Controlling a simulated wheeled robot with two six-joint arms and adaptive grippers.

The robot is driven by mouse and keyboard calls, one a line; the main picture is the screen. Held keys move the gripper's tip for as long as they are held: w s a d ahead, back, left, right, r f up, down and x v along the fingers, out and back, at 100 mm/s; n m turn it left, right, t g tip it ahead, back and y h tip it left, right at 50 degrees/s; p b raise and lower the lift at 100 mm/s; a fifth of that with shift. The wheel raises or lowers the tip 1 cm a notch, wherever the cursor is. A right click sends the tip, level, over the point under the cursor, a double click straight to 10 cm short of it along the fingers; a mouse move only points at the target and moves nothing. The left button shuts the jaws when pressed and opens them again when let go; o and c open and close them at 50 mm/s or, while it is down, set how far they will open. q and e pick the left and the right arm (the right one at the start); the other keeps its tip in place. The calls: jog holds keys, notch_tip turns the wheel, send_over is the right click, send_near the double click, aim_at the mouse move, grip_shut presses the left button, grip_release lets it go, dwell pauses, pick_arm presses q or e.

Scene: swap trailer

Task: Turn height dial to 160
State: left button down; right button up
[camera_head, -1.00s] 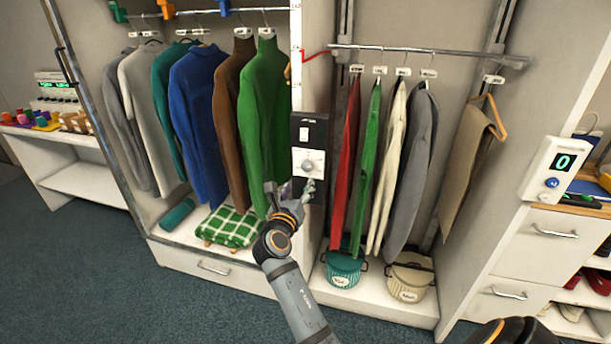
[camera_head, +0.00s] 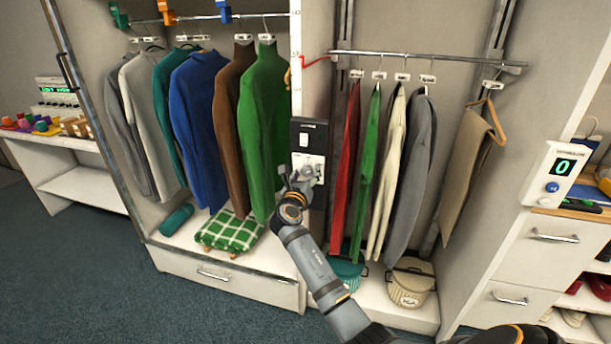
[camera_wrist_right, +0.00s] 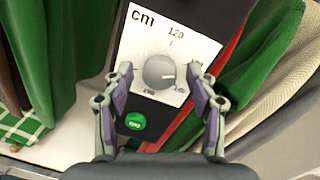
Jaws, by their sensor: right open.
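The height dial is a round grey knob (camera_wrist_right: 158,72) on a white plate (camera_wrist_right: 128,45) marked "cm" and "120" in the right wrist view. A small dark mark shows on the knob's right side; the lower labels are too small to read. In the head view the plate (camera_head: 318,160) sits on a dark panel (camera_head: 313,135) on the wardrobe's divider, partly hidden by my right gripper (camera_head: 298,178). My right gripper also shows in the right wrist view (camera_wrist_right: 165,88), its fingers apart either side of the knob, with nothing held. My left gripper is not in view.
A green button (camera_wrist_right: 135,121) sits below the dial. A green sweater (camera_head: 262,130) hangs left of the panel and a red garment (camera_head: 345,170) hangs close on its right. A green checked cloth (camera_head: 230,232) lies on the shelf below.

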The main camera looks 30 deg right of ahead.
jog(key=c, duration=1.2)
jog(key=shift+o, duration=0.2)
